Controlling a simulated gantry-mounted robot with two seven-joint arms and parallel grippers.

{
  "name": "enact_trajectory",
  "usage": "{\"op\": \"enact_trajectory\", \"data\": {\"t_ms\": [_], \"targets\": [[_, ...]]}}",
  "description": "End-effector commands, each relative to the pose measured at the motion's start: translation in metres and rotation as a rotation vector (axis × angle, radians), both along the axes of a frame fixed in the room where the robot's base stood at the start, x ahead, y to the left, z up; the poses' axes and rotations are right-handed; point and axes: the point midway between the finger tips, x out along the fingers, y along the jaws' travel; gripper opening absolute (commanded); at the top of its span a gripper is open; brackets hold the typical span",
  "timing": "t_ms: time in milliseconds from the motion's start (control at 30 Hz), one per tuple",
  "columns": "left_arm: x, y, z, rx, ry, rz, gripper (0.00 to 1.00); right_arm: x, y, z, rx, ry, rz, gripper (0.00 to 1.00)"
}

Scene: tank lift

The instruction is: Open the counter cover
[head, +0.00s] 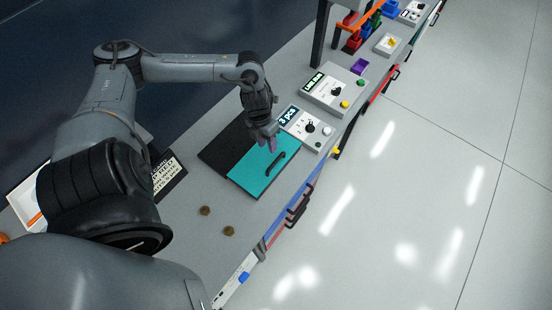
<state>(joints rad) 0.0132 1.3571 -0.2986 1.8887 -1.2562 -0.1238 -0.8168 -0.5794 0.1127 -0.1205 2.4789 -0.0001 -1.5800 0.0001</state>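The counter cover (250,173) is a flat teal panel with a dark bar handle (276,161) on it. It lies on the grey counter beside a black panel or opening (222,149) on its left; I cannot tell which. My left gripper (268,143) points down over the far part of the cover, close to the handle but not around it. The fingers are small and partly hidden, so I cannot tell whether they are open or shut. My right gripper is not in view.
A control box labelled "3 PCS" (304,127) stands just beyond the cover. Another box with buttons (337,92) and a purple bin (359,66) are farther along. Two small brown pieces (229,231) lie on the near counter. Red and blue rails run along the counter's right edge.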

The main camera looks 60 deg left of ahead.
Motion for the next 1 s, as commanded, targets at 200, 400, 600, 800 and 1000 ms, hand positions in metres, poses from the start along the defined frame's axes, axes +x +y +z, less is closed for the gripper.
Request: {"op": "enact_trajectory", "data": {"t_ms": [200,400,600,800,1000], "targets": [[0.015,0.004,-0.003,0.014,-0.035,0.002,0.4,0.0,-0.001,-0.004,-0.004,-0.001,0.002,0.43],[0.017,-0.002,-0.031,0.011,-0.035,0.003,0.4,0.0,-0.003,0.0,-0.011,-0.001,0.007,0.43],[0.02,-0.008,-0.063,0.013,-0.035,0.004,0.4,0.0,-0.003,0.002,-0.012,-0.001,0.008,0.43],[0.022,-0.011,-0.087,0.015,-0.034,0.002,0.4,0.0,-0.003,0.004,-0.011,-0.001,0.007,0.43],[0.023,-0.013,-0.097,0.016,-0.035,0.002,0.4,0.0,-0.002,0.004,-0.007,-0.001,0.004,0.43]]}}
